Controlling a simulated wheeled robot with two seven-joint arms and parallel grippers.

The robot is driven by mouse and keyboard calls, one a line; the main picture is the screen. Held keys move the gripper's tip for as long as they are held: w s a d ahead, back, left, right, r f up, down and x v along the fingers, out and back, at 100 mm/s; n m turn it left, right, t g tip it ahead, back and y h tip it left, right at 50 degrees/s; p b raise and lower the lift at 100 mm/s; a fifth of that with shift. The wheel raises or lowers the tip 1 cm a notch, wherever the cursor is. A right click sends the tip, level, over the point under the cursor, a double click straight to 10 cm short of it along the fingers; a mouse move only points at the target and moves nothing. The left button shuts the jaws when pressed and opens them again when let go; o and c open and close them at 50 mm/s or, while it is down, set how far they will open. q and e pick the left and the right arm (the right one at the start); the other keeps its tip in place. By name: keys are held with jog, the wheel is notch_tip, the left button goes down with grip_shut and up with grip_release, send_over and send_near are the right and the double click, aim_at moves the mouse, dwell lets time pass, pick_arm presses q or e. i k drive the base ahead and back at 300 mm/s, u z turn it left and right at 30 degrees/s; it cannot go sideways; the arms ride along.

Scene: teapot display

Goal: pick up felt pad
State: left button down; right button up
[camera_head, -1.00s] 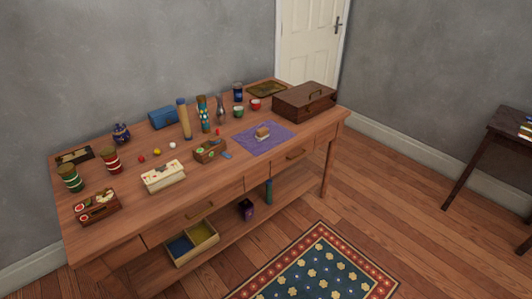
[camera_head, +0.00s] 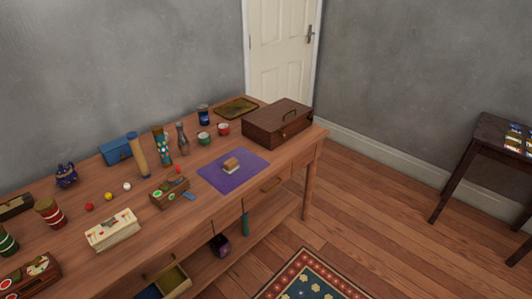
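No thing is clearly marked as the felt pad. A flat purple mat (camera_head: 210,172) lies on the wooden table (camera_head: 262,203), near its right part. A small brown and white block (camera_head: 231,166) rests on the mat. A small flat blue piece (camera_head: 189,196) lies on the table left of the mat. I cannot tell for sure which of these is the felt pad. Neither of my grippers shows in this view.
A dark wooden case (camera_head: 278,124) stands behind and right of the mat. A small open box (camera_head: 170,192), a cream box (camera_head: 113,230), a tall tan cylinder (camera_head: 138,155) and several cups and jars crowd the left side. A dark side table (camera_head: 482,150) stands far right.

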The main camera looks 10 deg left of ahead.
aim_at(231, 165)
jog(key=u, duration=0.2)
jog(key=i, duration=0.8)
jog(key=u, duration=1.05)
jog(key=i, duration=0.45)
jog(key=u, duration=0.55)
